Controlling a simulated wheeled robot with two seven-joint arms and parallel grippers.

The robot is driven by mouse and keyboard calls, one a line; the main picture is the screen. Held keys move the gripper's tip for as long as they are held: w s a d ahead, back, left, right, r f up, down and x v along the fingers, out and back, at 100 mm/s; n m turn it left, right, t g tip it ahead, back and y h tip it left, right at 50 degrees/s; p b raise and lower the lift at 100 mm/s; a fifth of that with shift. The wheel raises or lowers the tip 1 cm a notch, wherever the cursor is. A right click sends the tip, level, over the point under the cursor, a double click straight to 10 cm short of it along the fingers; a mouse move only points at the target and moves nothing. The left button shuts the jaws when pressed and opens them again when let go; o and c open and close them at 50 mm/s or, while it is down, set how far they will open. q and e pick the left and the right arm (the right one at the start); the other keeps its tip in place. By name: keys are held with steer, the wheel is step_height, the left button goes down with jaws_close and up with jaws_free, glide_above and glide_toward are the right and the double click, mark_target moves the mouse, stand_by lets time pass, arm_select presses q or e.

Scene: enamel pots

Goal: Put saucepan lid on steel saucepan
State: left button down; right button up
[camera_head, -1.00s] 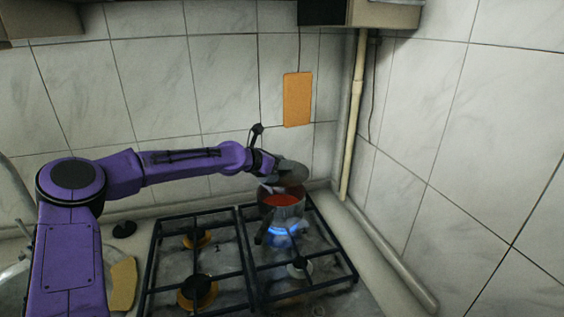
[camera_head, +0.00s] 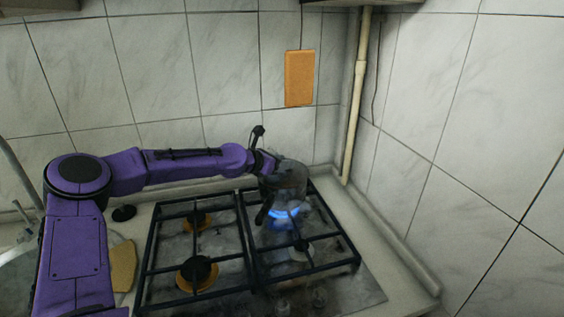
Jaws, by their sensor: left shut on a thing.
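The steel saucepan (camera_head: 285,198) stands on the back right burner of the stove, above a blue flame. Its dark handle (camera_head: 263,212) points toward the front. The grey saucepan lid (camera_head: 291,173) lies over the top of the saucepan and hides its red contents; whether it is fully seated on the rim cannot be told. My left gripper (camera_head: 276,168) is shut on the lid at its left side; the fingertips are hard to make out. My right gripper is not in view.
The gas stove (camera_head: 222,255) has dark grates and several burners; the other burners are bare. A tan cloth-like piece (camera_head: 123,266) lies left of the stove. A pipe (camera_head: 356,100) runs down the wall corner behind. An orange board (camera_head: 299,78) hangs on the tiles.

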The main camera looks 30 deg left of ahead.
arm_select(q)
steer(key=shift+f, duration=0.2)
steer(key=c, duration=0.6)
jaws_free()
steer(key=shift+s+d, duration=0.1)
steer(key=shift+c, duration=0.2)
